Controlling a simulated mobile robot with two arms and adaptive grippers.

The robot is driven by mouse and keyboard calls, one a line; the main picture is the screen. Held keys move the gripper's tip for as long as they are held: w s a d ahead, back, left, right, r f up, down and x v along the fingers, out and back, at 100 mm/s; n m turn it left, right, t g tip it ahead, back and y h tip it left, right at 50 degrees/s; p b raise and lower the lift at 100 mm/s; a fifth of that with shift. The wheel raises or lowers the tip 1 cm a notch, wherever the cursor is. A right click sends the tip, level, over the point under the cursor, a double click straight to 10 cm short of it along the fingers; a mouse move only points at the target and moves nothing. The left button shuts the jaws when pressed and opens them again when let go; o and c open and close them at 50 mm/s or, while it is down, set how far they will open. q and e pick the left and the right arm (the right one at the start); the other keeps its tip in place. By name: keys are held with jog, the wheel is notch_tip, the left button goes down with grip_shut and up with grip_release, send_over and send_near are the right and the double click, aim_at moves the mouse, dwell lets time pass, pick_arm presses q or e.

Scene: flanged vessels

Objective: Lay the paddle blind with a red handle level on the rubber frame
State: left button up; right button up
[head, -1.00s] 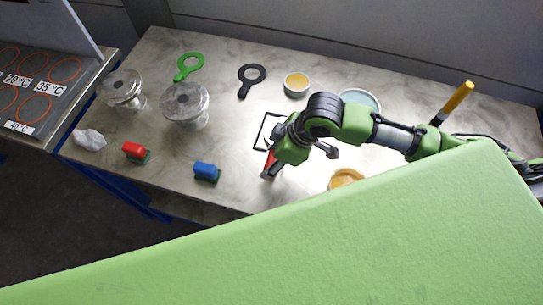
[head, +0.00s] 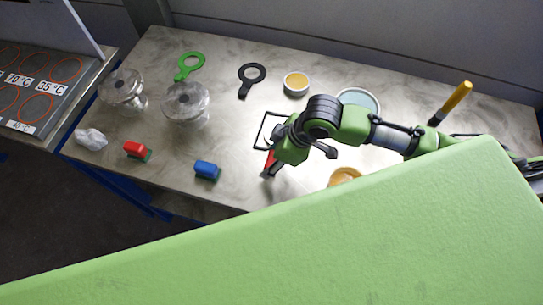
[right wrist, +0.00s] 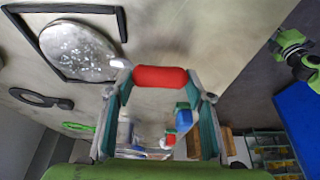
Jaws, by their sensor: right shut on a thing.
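The paddle blind is a silvery round plate (right wrist: 78,50) with a red handle (right wrist: 160,77). My right gripper (right wrist: 160,88) is shut on the red handle, seen between its fingertips in the right wrist view. The rubber frame (right wrist: 122,22) is a black square outline on the table, and the plate overlaps it in that view. I cannot tell whether the plate touches the frame or lies level. In the head view, the frame (head: 262,130) shows left of my right gripper (head: 283,170), which hides most of the blind.
Two clear flanged vessels (head: 186,102) stand at the left. A green ring paddle (head: 190,66), a black ring paddle (head: 251,79) and a yellow-filled dish (head: 296,84) lie behind. Red (head: 137,150) and blue (head: 207,170) blocks sit near the front edge. A teal-grey dish (head: 360,99) is behind the arm.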

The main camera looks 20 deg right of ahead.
jog(key=shift+w, duration=0.1)
jog(key=o, duration=1.8)
jog(key=shift+c, duration=0.2)
jog(key=v, duration=1.2)
